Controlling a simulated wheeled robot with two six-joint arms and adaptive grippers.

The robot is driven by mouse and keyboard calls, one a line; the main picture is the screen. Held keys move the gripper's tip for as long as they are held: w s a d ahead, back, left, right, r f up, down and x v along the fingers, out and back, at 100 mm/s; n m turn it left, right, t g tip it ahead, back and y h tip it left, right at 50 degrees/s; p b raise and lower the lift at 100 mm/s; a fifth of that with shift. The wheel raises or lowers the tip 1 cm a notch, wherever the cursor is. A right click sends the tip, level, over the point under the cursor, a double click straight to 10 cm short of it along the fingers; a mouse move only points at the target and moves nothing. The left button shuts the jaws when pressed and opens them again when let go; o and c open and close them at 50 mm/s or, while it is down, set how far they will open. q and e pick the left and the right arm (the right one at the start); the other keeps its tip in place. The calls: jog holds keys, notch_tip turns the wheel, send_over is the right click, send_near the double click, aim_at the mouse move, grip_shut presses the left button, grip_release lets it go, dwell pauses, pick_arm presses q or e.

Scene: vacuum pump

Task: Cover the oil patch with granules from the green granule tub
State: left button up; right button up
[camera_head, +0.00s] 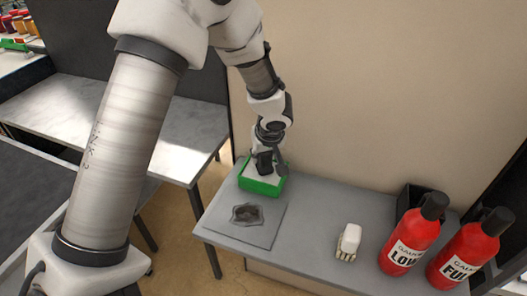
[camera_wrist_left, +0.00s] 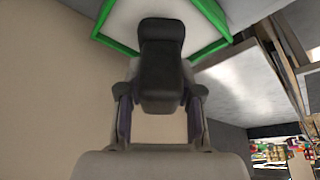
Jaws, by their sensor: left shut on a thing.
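The green granule tub (camera_head: 262,187), pale inside, is at the back left end of the grey bench. Its green rim (camera_wrist_left: 203,52) crosses the top of the left wrist view. The dark oil patch (camera_head: 246,213) lies on a flat grey plate (camera_head: 265,236), just in front of the tub, and shows dark and bare. My right gripper is not in view.
A white brush-like object (camera_head: 349,240) lies mid-bench. Two red bottles, marked LOW (camera_head: 409,240) and FULL (camera_head: 468,250), stand at the right, with a black box (camera_head: 418,198) behind. A wall borders the bench's back. Another grey table (camera_head: 150,125) stands at the left.

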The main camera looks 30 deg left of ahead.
pick_arm(q)
jog(key=shift+s+r, duration=0.2)
jog(key=shift+s, duration=0.05)
jog(key=shift+w+f, duration=0.2)
jog(key=shift+w, duration=0.1)
jog(key=shift+s, duration=0.15)
jog(key=shift+f+b, duration=0.35)
jog(key=shift+b, duration=0.25)
jog(key=shift+f+b, duration=0.15)
jog(key=shift+b, duration=0.4)
dwell(1.9)
jog(key=shift+r+p, duration=2)
jog(key=shift+r, duration=1.6)
